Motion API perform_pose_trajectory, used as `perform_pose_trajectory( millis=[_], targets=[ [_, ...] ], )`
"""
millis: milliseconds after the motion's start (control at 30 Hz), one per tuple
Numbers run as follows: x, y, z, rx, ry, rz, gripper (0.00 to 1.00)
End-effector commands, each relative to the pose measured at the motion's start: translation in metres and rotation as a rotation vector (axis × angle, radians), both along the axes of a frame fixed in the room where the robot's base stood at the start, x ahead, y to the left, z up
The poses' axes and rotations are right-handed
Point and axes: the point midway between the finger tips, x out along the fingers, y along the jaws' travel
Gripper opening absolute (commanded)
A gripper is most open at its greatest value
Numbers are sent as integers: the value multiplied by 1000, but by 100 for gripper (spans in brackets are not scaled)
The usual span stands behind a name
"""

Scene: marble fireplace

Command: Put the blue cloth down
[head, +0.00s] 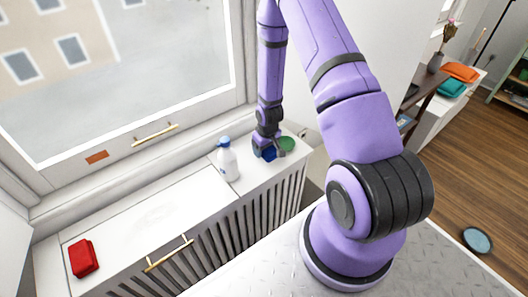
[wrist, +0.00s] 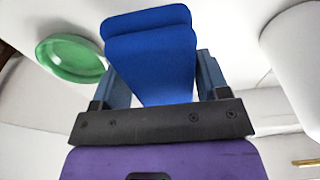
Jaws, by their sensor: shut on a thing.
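The blue cloth (wrist: 150,58) is folded and sits between the two fingers of my gripper (wrist: 163,80) in the wrist view. My gripper is shut on it. In the head view my gripper (head: 267,152) points down at the far end of the white radiator cover, and a small part of the blue cloth (head: 269,155) shows there. I cannot tell whether the cloth touches the cover's top.
A green dish (head: 287,144) is just right of my gripper. A white bottle with a blue cap (head: 228,163) stands to its left. A red folded cloth (head: 84,258) lies at the near left of the radiator cover (head: 150,215). The middle of the cover is clear.

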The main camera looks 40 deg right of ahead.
Motion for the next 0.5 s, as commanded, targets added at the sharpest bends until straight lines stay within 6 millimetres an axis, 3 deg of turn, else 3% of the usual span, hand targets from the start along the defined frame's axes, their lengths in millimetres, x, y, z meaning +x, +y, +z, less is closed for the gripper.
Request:
perform_pose_trajectory(
  millis=[267,500],
  targets=[
    [17,-7,-2,0,-1,-2,39],
    [16,-6,-33,1,2,-1,39]
  ],
)
